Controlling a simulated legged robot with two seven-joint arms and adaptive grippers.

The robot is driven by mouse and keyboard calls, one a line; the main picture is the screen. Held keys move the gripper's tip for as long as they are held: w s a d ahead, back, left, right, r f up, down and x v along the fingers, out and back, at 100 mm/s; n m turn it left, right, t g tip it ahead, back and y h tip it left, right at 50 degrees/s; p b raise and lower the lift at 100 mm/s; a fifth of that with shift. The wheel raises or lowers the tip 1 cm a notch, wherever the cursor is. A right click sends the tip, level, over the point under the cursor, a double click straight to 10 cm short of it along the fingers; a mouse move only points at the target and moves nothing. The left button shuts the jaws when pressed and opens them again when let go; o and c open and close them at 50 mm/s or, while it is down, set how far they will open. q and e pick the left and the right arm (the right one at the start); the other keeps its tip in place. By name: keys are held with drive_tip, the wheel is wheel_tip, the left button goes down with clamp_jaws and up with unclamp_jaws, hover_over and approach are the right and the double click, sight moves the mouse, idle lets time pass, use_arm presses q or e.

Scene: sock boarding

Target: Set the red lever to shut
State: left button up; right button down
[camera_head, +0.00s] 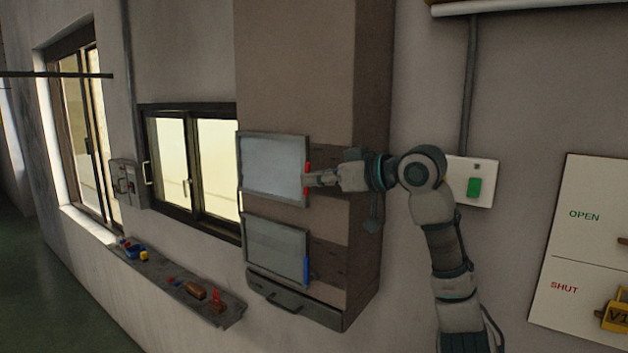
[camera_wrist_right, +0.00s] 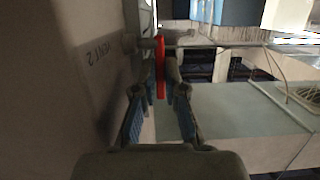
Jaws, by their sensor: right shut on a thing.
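The red lever (camera_head: 307,166) stands upright at the right edge of the upper framed panel (camera_head: 272,165) on the brown column. My right gripper (camera_head: 313,180) reaches in from the right and is shut on the red lever. In the right wrist view the red lever (camera_wrist_right: 160,62) sits between the two fingers of my right gripper (camera_wrist_right: 160,88). The fingers hide part of the lever in the head view. My left gripper is not in view.
A lower framed panel (camera_head: 276,248) has a blue lever (camera_head: 306,271) at its right edge. A white box with a green switch (camera_head: 474,187) is right of the column. A board (camera_head: 580,250) reads OPEN and SHUT, with a yellow tag (camera_head: 615,317). A shelf (camera_head: 170,285) holds small items.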

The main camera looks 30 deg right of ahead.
drive_tip(key=c, duration=1.5)
unclamp_jaws()
drive_tip(key=shift+r, duration=0.1)
drive_tip(key=shift+c, duration=0.2)
drive_tip(key=shift+w+a, duration=0.1)
drive_tip(key=shift+a, duration=0.05)
drive_tip(key=v, duration=1.1)
drive_tip(key=shift+s, duration=0.35)
